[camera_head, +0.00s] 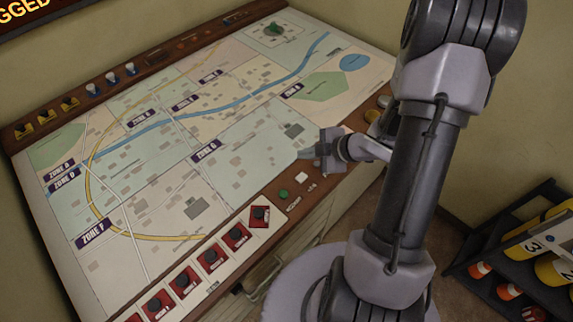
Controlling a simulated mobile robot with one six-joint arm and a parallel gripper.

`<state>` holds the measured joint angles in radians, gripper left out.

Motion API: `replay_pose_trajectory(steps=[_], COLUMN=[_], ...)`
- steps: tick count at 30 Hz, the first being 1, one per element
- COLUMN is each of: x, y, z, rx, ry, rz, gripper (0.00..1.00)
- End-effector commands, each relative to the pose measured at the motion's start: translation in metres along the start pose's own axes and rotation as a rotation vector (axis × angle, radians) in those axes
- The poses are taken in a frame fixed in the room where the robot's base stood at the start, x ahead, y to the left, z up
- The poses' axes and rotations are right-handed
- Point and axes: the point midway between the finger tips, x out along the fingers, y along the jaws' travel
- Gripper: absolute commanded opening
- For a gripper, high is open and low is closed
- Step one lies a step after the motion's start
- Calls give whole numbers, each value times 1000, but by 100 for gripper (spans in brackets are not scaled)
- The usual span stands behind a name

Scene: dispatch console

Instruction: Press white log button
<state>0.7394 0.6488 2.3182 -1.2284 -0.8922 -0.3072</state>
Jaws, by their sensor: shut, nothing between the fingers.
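A small white square button (301,179) sits on the wooden front edge of the console, right of a green button (283,195). Both stand proud of the edge with small labels beside them that I cannot read clearly. My gripper (304,154) is shut and empty. It shows over the map, just above the white button in the picture, and it does not cover the button. I cannot tell its height over the console. My arm comes in from the right.
The map board (253,150) fills the console top. Several red blocks with black knobs (211,258) line the front left edge. A dark rack (515,255) with yellow and orange items stands at the right. A lit sign (22,10) is at top left.

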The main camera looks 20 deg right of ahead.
Motion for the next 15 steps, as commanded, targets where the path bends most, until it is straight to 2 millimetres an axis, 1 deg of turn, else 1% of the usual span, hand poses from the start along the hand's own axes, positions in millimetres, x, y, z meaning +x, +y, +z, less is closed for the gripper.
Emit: replay_pose_trajectory(steps=[10, 15], x=[1, 9], y=[-1, -6], z=[0, 6], rx=[-1, 0], ry=[2, 1], rz=[0, 0], gripper=[0, 0])
